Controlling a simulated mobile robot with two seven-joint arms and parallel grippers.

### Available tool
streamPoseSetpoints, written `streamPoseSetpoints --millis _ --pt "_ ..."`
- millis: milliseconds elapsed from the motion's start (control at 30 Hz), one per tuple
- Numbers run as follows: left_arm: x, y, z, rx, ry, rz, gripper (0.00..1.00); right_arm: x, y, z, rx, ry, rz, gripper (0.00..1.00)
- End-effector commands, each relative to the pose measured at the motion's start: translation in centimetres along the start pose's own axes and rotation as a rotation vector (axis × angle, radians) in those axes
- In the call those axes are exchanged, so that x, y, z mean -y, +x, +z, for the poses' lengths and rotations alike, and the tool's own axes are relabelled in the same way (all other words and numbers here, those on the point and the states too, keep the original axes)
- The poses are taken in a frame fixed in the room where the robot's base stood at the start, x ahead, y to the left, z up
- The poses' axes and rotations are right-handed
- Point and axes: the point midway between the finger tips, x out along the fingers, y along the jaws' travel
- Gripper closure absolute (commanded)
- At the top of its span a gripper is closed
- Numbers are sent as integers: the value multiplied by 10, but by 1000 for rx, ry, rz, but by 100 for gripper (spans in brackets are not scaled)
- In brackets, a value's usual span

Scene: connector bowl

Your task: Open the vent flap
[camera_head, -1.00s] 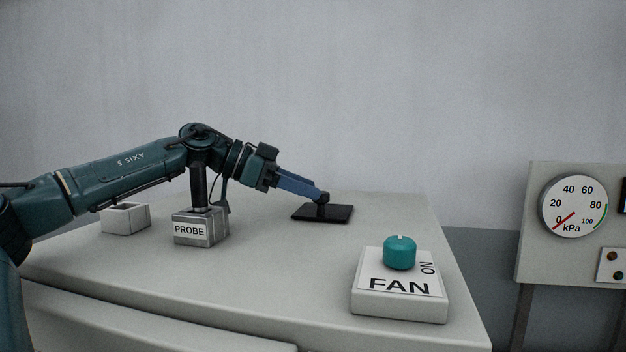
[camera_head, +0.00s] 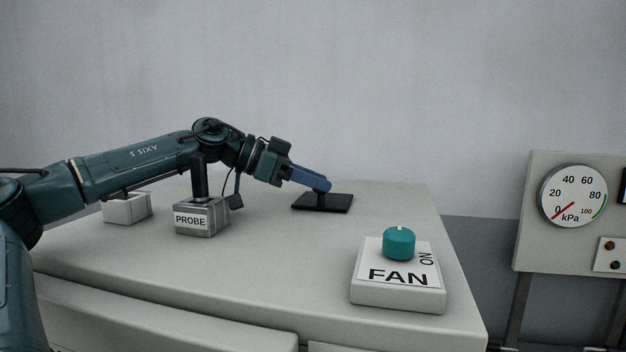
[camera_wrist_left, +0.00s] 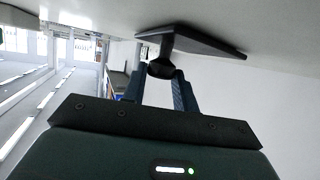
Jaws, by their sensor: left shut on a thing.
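The vent flap (camera_head: 338,203) is a flat black plate lying on top of the pale cabinet near its back edge. A small dark knob stands up from it; the knob (camera_wrist_left: 160,68) and the plate (camera_wrist_left: 205,43) also show in the left wrist view. My left gripper (camera_head: 322,187) reaches down from the left, its blue fingers shut on the knob. In the head view the fingers mostly hide the knob. In the wrist view the fingertips (camera_wrist_left: 163,78) meet either side of it. My right gripper is not in view.
A block marked PROBE (camera_head: 201,218) with a dark upright handle stands below my left forearm. A FAN switch box (camera_head: 397,290) with a teal knob (camera_head: 399,243) sits front right. A kPa gauge (camera_head: 573,195) is farther right.

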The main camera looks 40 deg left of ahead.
Motion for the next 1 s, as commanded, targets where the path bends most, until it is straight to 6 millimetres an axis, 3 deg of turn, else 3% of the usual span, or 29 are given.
streamPoseSetpoints --millis 233,667,1000 --pt "0 0 0 0 0 0 100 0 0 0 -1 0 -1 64" --pt "2 0 -2 16 -29 9 100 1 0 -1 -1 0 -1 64" --pt "15 -1 -19 102 -208 80 100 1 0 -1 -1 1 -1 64"
